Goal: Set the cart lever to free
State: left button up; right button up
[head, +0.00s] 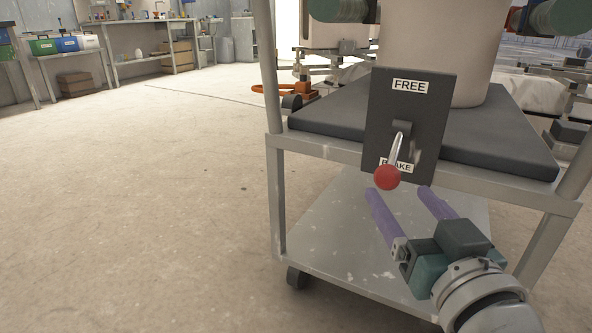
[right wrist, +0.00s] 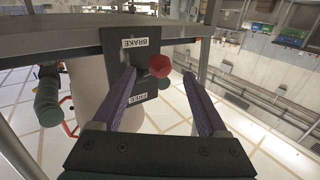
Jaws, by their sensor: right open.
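A dark lever plate (head: 432,135) stands on the front of the cart, with a FREE label (head: 409,86) at its top and a BRAKE label at its bottom. The lever (head: 397,145) points down, and its red knob (head: 387,177) partly covers the BRAKE label (right wrist: 141,43). My right gripper (head: 397,190) is open with purple fingers, just below and in front of the knob. In the right wrist view the plate appears upside down, and the red knob (right wrist: 159,65) shows between the fingertips, nearer the right one. No contact is clear. My left gripper is out of view.
The grey metal cart has a dark top shelf (head: 490,140) carrying a pale cylinder (head: 440,50), and a lower shelf (head: 345,240). Cart posts stand left and right of the plate. Open floor (head: 130,200) lies to the left. Benches with coloured boxes (head: 66,44) stand far back.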

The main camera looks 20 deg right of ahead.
aim_at(380, 170)
jog(key=b+x, duration=0.5)
jog(key=x, duration=0.3)
jog(key=shift+w+d, duration=0.1)
jog(key=shift+w, duration=0.25)
jog(key=shift+w+d+r, duration=0.1)
jog(key=shift+w, duration=0.15)
jog(key=shift+c, duration=0.3)
jog(key=c, duration=0.5)
grip_shut()
